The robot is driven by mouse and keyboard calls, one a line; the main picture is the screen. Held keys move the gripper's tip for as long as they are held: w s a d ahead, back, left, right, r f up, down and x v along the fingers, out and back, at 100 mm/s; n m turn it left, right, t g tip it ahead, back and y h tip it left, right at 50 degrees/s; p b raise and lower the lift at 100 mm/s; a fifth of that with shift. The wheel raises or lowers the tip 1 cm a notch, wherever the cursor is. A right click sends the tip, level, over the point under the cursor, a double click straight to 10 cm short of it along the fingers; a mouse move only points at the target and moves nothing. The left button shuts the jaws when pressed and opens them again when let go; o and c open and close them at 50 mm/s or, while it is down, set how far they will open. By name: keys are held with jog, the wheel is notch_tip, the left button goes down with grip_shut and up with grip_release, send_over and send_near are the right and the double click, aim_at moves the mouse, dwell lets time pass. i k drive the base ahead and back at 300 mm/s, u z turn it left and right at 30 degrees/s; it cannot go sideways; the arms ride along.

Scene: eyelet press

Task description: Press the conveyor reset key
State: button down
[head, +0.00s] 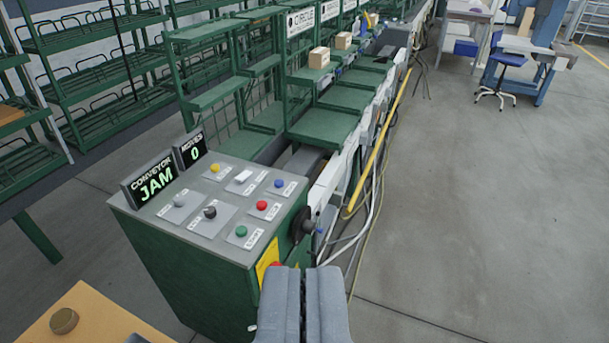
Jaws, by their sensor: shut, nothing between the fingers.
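The green control box (200,290) stands left of centre, with a grey sloped top panel of several keys. A display (156,184) on the box reads "CONVEYOR JAM". My gripper (302,270) is shut and empty at bottom centre, in the picture just right of and below the panel, and appears apart from the keys.
A smaller display (191,150) shows 0. A dark round knob (301,225) sticks out from the box's right side; a red part (277,265) is half hidden behind my gripper. The conveyor (325,128) runs away behind. Cables trail along it. The floor (480,200) at right is clear.

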aim_at(279, 183)
jog(key=z, duration=0.3)
jog(key=i, duration=1.65)
jog(key=u, duration=0.7)
